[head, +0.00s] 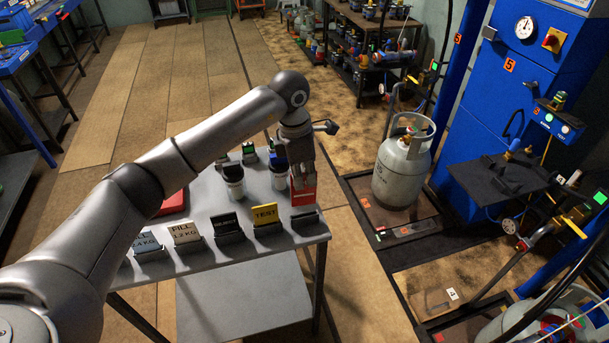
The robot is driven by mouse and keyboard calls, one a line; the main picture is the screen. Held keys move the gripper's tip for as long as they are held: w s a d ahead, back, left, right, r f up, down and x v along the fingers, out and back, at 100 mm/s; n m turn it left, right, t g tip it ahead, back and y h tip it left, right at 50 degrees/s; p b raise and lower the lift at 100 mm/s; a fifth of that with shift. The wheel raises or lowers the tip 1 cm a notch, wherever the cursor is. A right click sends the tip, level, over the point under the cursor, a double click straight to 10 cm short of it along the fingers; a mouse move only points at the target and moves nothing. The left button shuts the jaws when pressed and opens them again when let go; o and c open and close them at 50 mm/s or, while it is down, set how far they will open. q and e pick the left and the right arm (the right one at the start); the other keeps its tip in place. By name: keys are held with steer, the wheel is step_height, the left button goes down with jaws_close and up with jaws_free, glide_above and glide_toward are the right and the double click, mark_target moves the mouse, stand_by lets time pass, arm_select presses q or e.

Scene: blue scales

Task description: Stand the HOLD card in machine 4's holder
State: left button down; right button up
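My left gripper (301,180) points down over the right end of the grey table, with its fingers on a red card (304,194). The fingers look shut on the card's upper part, and its face and any writing cannot be read. It appears just behind and above an empty black card holder (306,221) at the table's front right corner. A small plate marked 4 (452,294) lies at the lower right. Machine 4's holder cannot be picked out with certainty. My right gripper is not in view.
On the grey table (268,255) stand a yellow TEST card (265,214), a black card (224,222), pale FILL cards (185,232) and two dark-lidded jars (233,180). A grey gas cylinder (402,165) stands right, before blue machine 5 (535,60). Open floor lies between.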

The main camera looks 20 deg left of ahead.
mark_target(305, 199)
arm_select(q)
steer(key=shift+w+f+n, duration=0.1)
steer(key=shift+w+n, duration=0.2)
steer(key=shift+n, duration=0.3)
steer(key=shift+f+b, duration=0.55)
steer(key=shift+b, duration=0.05)
steer(key=shift+f+b, duration=2.15)
steer(key=shift+f, duration=0.55)
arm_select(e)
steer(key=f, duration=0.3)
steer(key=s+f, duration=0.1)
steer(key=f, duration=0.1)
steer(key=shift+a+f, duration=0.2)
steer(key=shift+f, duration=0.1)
arm_select(q)
steer(key=shift+f, duration=0.35)
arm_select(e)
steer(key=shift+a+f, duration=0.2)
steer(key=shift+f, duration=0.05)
arm_select(q)
steer(key=shift+f+b, duration=0.6)
steer(key=shift+b, duration=0.15)
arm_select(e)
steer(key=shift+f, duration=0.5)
